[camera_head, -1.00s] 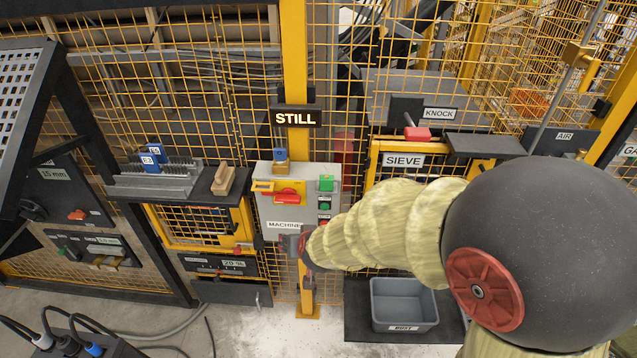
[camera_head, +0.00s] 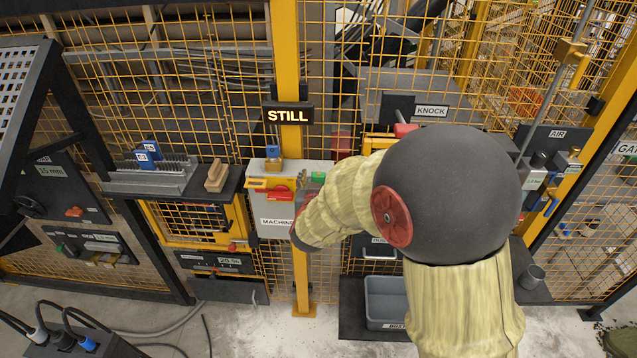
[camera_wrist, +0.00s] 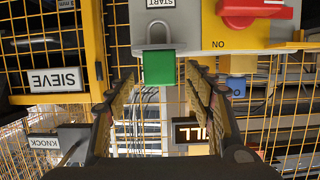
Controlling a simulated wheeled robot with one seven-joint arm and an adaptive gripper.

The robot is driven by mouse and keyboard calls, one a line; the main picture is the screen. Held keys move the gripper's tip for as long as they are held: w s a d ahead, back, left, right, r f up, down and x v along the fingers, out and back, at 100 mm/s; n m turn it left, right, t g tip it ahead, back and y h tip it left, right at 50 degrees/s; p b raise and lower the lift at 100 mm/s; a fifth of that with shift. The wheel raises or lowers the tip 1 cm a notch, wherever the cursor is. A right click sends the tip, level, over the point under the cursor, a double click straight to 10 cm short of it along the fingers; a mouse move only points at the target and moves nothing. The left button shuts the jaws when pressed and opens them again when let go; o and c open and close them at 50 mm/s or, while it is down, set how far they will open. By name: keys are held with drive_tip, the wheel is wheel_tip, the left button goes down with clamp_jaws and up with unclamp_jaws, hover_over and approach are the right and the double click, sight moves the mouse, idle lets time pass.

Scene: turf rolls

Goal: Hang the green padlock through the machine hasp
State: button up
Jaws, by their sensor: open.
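The green padlock (camera_wrist: 159,66) has a grey shackle and sits at the edge of the grey machine box (camera_head: 278,228). My gripper (camera_wrist: 159,78) is open, with one finger on each side of the padlock in the wrist view; I see no clear contact. The red switch handle (camera_head: 280,194) sits on a yellow plate (camera_wrist: 228,38). A yellow bracket (camera_head: 259,184) to its left looks like the hasp, but its opening is unclear.
A blue padlock (camera_head: 273,152) stands above the box. A yellow post (camera_head: 288,60) carries the STILL sign (camera_head: 288,116). A shelf (camera_head: 229,181) with a wooden block (camera_head: 216,174) is left, the SIEVE panel (camera_wrist: 57,80) on the other side. Mesh fencing stands behind.

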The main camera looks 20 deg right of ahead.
drive_tip(key=x, duration=0.2)
drive_tip(key=shift+w+f, duration=0.1)
drive_tip(key=shift+w, duration=0.2)
drive_tip(key=c, duration=0.3)
drive_tip(key=c, duration=1)
